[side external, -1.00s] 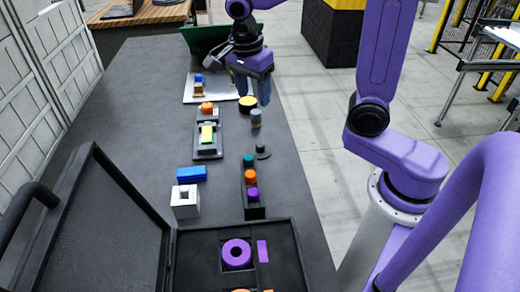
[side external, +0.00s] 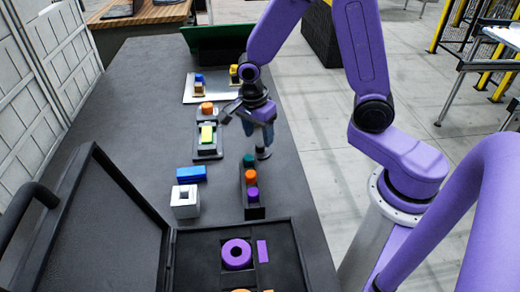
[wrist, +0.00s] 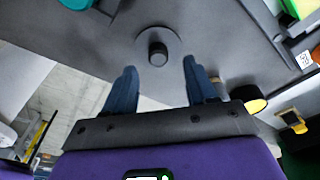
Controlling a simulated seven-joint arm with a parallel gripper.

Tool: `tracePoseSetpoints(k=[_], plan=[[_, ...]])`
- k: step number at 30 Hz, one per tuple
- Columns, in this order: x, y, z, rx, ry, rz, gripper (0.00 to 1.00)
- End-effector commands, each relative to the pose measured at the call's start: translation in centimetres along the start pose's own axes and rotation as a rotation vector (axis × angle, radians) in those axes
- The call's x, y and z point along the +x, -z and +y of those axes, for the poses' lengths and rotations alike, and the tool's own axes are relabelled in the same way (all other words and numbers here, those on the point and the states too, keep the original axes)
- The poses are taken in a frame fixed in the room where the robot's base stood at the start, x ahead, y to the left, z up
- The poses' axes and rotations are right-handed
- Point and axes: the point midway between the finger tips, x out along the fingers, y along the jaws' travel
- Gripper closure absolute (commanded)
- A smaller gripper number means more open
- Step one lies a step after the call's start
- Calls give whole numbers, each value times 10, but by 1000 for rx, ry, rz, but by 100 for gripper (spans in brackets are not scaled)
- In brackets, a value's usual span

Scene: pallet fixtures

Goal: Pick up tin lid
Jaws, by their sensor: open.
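The tin lid, a flat dark grey disc with a black knob, lies on the dark table in the wrist view (wrist: 158,48). In the side view it (side external: 263,155) is partly hidden below my gripper (side external: 262,139). My gripper is open and points down over the lid. In the wrist view its two blue fingers (wrist: 159,64) are spread, with the knob showing between their tips. I cannot tell whether the fingertips touch the lid.
A black holder (side external: 254,213) with teal, orange and purple pegs stands close to the lid. A black fixture (side external: 208,154) with a green and yellow block is to the left. A yellow-topped black round part (wrist: 255,102) is nearby. The open case (side external: 195,280) is at the front.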

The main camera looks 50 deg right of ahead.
Motion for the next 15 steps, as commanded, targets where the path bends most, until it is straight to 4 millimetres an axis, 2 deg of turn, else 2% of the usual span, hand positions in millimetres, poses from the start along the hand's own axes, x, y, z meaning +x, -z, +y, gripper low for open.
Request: tracePoseSetpoints(k=[6, 15], plan=[[26, -3, 2, 1, -4, 2, 43], [34, -3, 2, 1, -1, 0, 43]])
